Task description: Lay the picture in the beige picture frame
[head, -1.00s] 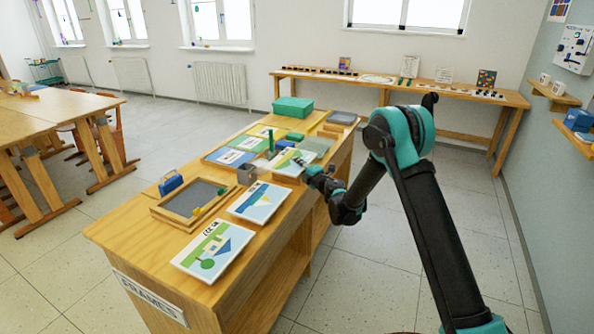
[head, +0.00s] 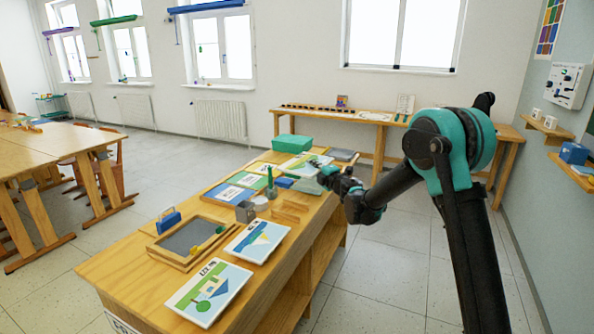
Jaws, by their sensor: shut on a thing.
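My gripper (head: 327,178) is closed at the near right edge of a white-and-green picture (head: 301,166), over the far half of the table. The picture seems to be held flat and raised a little; the exact gap below it cannot be told. The fingertips are small and partly hidden by the wrist. A wooden, beige frame (head: 163,258) with a dark grey inside lies at the near left of the table, apart from my gripper. A small green and yellow item sits at its right side.
Two pictures (head: 255,241) (head: 207,292) lie along the near right edge. A blue-handled item (head: 168,221), grey block (head: 245,212), green bottle-like item (head: 271,184), beige wooden piece (head: 290,211) and green box (head: 292,143) crowd the table (head: 130,268).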

